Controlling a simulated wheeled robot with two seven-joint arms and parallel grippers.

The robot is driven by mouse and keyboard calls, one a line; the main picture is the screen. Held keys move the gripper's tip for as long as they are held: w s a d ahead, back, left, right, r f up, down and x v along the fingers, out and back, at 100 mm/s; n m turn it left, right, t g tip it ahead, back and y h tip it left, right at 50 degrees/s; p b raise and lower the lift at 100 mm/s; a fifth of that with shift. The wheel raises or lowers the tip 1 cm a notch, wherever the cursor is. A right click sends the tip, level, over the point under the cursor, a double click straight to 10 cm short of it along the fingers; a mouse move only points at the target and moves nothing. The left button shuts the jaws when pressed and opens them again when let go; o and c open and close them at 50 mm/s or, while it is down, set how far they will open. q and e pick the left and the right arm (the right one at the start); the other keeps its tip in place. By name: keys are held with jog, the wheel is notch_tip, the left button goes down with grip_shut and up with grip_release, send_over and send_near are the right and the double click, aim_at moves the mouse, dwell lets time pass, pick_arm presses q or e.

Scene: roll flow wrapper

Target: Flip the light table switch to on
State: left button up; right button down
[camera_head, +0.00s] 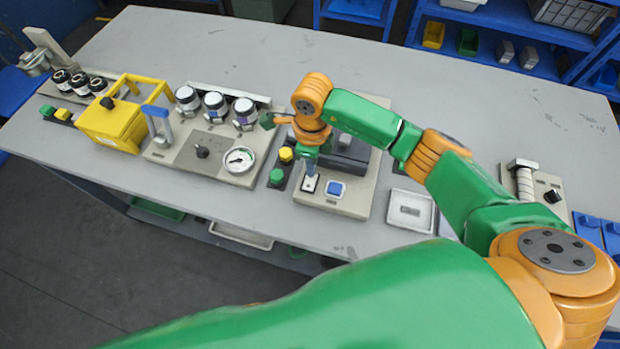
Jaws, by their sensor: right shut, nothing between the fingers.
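My right gripper (309,172) points down just above the rocker's far edge, shut and empty. Whether its tips touch the rocker I cannot tell. My right arm hides part of the panel's back, where a dark block (352,160) shows. My left gripper is not in view.
Green and yellow buttons (282,165) stand left of the panel. A small white tray (410,211) lies to the right. A knob unit (538,190) stands at the far right. The table's back is clear.

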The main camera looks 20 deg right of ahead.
jog(key=shift+f+b, duration=0.9)
dwell(0.8)
notch_tip(320, 180, up, 7)
jog(key=p, duration=0.5)
jog(key=shift+r, duration=0.15)
